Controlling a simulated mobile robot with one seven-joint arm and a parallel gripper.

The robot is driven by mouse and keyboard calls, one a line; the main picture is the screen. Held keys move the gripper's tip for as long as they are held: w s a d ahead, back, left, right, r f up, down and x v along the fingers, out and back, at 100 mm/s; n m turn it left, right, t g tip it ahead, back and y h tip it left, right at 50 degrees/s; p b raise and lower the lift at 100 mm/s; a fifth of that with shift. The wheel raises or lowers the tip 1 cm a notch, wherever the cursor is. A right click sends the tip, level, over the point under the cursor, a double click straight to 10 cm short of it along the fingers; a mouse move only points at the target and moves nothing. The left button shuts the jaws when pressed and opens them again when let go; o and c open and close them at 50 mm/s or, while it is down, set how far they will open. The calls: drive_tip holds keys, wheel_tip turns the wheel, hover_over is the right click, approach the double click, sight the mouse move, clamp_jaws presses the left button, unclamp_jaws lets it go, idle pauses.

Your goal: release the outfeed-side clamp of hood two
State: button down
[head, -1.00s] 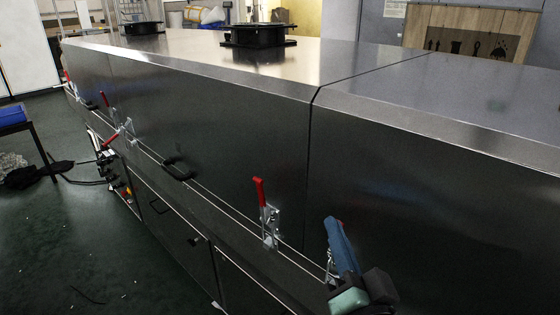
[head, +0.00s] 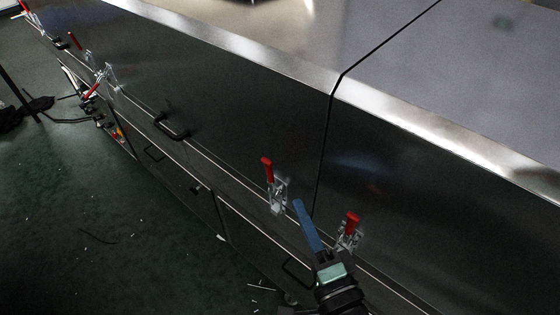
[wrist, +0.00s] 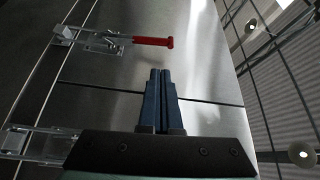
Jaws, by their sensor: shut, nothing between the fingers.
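Two toggle clamps with red handles stand either side of the hood seam (head: 322,165) in the head view. The left clamp (head: 277,192) has its handle standing up, and so does the right clamp (head: 347,236). My gripper (head: 298,203) has blue fingers and is between them, apart from both handles. In the wrist view the fingers (wrist: 160,72) are shut and empty, pointing at the metal panel. One clamp's red handle (wrist: 152,41) shows above them, clear of the tips. Another clamp (wrist: 40,142) is at lower left, its handle hidden behind my gripper. No hood labels are readable.
More red-handled clamps (head: 96,86) line the panel's far left. A black handle (head: 172,128) projects from the hood's side, and another black handle (head: 297,274) sits low near my arm. The green floor (head: 90,200) is mostly open at left.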

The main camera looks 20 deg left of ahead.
sight(271, 178)
drive_tip(key=p+x, duration=0.1)
drive_tip(key=x, duration=0.9)
drive_tip(key=shift+r+p, duration=0.1)
drive_tip(key=shift+p, duration=0.2)
drive_tip(key=shift+s+b, duration=0.1)
drive_tip(key=shift+b, duration=0.3)
drive_tip(key=shift+s+f+b, duration=0.1)
drive_tip(key=shift+f+b, duration=0.15)
drive_tip(key=shift+b, duration=0.15)
drive_tip(key=shift+s+r+n, duration=0.1)
drive_tip(key=shift+r+n, duration=0.05)
drive_tip(key=shift+n, duration=0.15)
